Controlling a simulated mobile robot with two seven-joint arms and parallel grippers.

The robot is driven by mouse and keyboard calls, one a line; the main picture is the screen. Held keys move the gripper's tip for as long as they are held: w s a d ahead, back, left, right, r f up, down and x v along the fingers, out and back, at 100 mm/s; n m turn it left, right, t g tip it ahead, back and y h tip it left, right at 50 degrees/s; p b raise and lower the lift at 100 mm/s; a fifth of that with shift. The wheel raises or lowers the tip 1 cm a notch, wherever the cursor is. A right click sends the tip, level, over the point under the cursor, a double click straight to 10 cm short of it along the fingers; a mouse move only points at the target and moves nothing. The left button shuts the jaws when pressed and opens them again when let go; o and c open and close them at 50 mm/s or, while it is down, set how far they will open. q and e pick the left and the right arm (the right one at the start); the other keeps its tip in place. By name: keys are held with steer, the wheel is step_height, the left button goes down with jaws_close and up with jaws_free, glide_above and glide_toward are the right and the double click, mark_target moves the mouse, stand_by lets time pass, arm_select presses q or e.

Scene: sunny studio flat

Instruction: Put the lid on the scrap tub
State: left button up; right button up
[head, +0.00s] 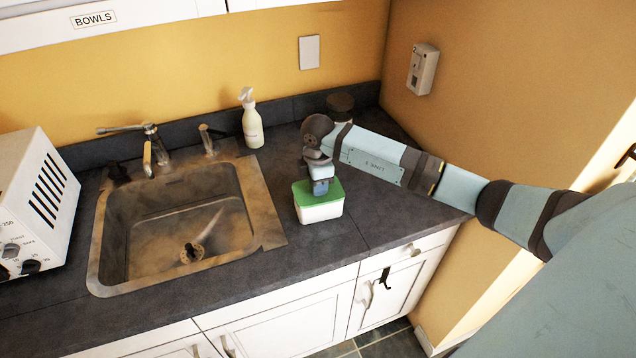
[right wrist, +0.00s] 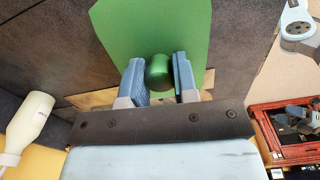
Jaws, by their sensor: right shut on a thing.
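The scrap tub (head: 320,211) is a small white box on the dark counter, right of the sink. The green lid (head: 301,194) covers its top in the head view. I cannot tell whether the lid is fully seated or slightly raised. My right gripper (head: 320,187) points down at the lid from above. In the right wrist view, the green lid (right wrist: 150,28) has a round green knob (right wrist: 159,72) between the two fingers of my right gripper (right wrist: 160,80), which is shut on it. The lid hides the tub there. My left gripper is not in view in the head view.
The sink (head: 178,220) with its faucet (head: 148,145) lies to the left. A spray bottle (head: 252,122) and a dark round jar (head: 341,106) stand behind the tub. A white appliance (head: 35,205) stands at far left. The counter in front of the tub is clear.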

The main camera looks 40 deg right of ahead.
steer(key=shift+f, duration=0.15)
stand_by(0.4)
steer(key=o, duration=1.5)
steer(key=shift+r+p, duration=2.65)
steer(key=shift+r, duration=0.9)
